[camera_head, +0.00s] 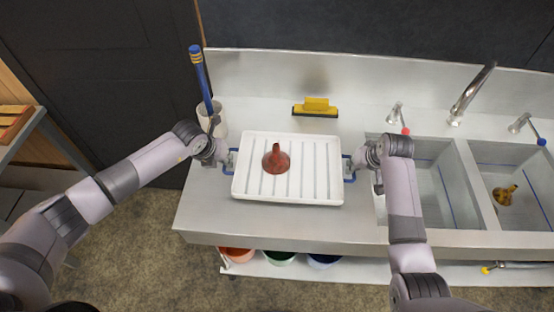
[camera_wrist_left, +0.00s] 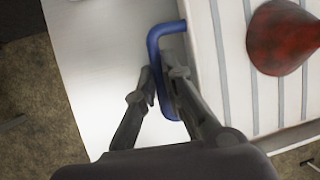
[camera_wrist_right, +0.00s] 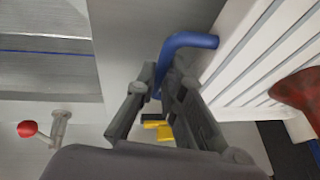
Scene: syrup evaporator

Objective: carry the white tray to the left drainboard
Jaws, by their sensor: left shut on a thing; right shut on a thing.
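The white tray (camera_head: 315,192) is over the left drainboard (camera_head: 205,215) of the steel sink unit; I cannot tell whether it touches the surface. It has ribs and a blue handle at each short end. A reddish-brown funnel (camera_head: 276,161) stands on it, spout up. My left gripper (camera_head: 226,158) is shut on the left blue handle (camera_wrist_left: 155,45). My right gripper (camera_head: 357,165) is shut on the right blue handle (camera_wrist_right: 190,42). The tray also shows in the left wrist view (camera_wrist_left: 230,60) and the right wrist view (camera_wrist_right: 245,50).
Two sink basins (camera_head: 437,190) lie to the right, with a tap (camera_head: 470,95) behind. A yellow-and-black squeegee (camera_head: 316,107) is behind the tray. A white container (camera_head: 220,122) with a blue-handled brush (camera_head: 201,80) stands at the back left. Coloured buckets (camera_head: 281,258) sit on the shelf below.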

